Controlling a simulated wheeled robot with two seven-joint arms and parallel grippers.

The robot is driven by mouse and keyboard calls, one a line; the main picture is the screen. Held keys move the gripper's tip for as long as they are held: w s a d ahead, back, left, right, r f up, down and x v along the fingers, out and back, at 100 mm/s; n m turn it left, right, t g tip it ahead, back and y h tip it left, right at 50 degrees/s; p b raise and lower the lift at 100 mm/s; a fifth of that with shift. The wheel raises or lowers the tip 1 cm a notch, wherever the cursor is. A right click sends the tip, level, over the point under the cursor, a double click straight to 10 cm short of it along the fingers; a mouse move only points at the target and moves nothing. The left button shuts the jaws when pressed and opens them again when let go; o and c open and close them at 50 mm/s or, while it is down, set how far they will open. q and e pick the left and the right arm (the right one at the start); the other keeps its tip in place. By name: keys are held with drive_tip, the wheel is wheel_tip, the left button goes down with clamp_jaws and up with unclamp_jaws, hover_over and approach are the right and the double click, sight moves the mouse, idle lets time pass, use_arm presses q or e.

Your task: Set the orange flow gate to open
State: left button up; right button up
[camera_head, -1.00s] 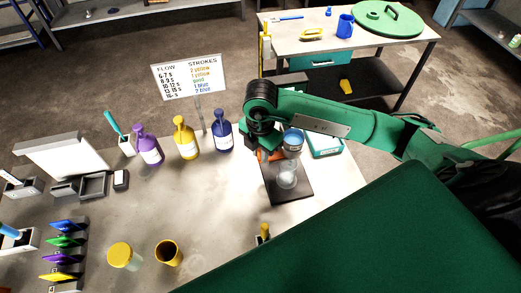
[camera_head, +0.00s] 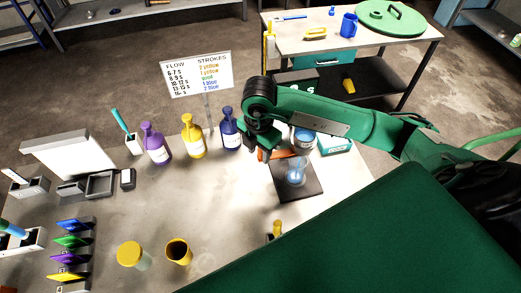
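The disperser column stands at the right of the grey table, with a blue-banded cup (camera_head: 304,136) on top. A clear glass vessel (camera_head: 297,172) stands below it on a dark base plate (camera_head: 309,190). The orange flow gate (camera_head: 279,154) shows as a short bar on the column's left side. My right gripper (camera_head: 264,148) points down at the gate's left end, very close to it. Its own wrist hides the fingertips, so I cannot tell whether it touches the gate or how wide it is. My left gripper is not in view.
Purple (camera_head: 156,144), yellow (camera_head: 193,137) and blue (camera_head: 229,130) bottles stand left of my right gripper. A flow and strokes sign (camera_head: 197,75) rises behind them. Yellow cups (camera_head: 178,251) stand in front, and coloured tilted plates (camera_head: 72,240) at left. The table's middle is clear.

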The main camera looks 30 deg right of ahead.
drive_tip(key=shift+a, duration=0.2)
drive_tip(key=shift+d+r, duration=0.1)
drive_tip(key=shift+d, duration=0.05)
drive_tip(key=shift+r, duration=0.3)
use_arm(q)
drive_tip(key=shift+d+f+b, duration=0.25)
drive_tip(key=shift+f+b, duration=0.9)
use_arm(e)
wheel_tip(320, 180, up, 13)
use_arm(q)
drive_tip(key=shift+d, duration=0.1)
use_arm(e)
drive_tip(key=shift+a, duration=0.2)
